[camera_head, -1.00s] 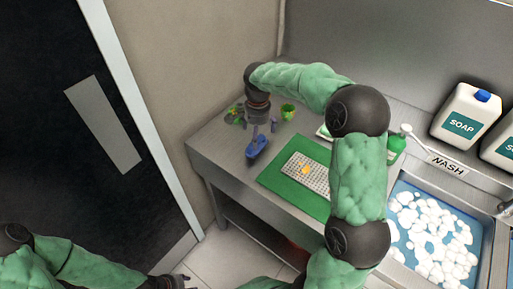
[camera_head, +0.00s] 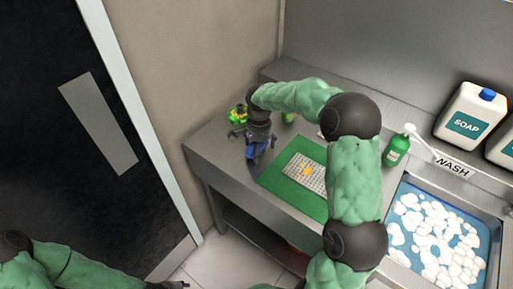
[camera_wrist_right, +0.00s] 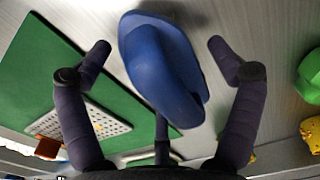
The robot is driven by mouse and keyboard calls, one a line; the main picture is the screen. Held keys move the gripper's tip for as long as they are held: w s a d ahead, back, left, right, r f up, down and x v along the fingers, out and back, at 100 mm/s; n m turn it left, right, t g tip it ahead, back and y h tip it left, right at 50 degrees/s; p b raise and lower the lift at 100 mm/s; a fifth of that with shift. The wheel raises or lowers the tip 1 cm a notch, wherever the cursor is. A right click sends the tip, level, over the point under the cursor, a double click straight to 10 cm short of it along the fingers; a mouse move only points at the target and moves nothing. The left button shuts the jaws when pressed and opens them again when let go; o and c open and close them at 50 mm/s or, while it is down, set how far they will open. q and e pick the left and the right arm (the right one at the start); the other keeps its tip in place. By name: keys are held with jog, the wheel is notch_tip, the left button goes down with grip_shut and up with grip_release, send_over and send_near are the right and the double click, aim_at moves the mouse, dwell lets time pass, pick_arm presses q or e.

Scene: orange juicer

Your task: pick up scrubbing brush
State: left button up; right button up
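The blue scrubbing brush (camera_head: 258,150) lies on the steel counter at its left end, partly hidden by my right gripper (camera_head: 252,138). In the right wrist view the brush (camera_wrist_right: 165,65) shows large between the spread fingers of my right gripper (camera_wrist_right: 160,58), with space on both sides. That gripper is open, and no finger visibly touches the brush. My left gripper (camera_head: 172,285) is low at the bottom edge of the head view, mostly cut off, and its fingers cannot be made out.
A green mat (camera_head: 287,188) with a white grid rack (camera_head: 306,174) lies right of the brush. Green and yellow items (camera_head: 238,114) stand behind the gripper. A green soap bottle (camera_head: 397,149), white soap jugs (camera_head: 474,115) and a sink of foamy water (camera_head: 432,230) are further right.

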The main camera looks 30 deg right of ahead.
jog(key=c, duration=0.9)
jog(key=shift+r, duration=0.45)
jog(key=r, duration=0.1)
jog(key=r+p, duration=0.1)
jog(key=r, duration=0.1)
jog(key=shift+s+a+r, duration=0.15)
jog(key=shift+s, duration=0.1)
jog(key=s+a+r+p, duration=0.1)
jog(key=s+r, duration=0.2)
jog(key=s, duration=0.1)
jog(key=s+a+r+p, duration=0.1)
jog(key=s+a+r, duration=0.1)
jog(key=s+r, duration=0.1)
jog(key=s+a+r+p, duration=0.1)
jog(key=s+a+r, duration=0.1)
jog(key=s, duration=0.3)
jog(key=shift+s+r, duration=0.25)
jog(key=shift+r, duration=0.15)
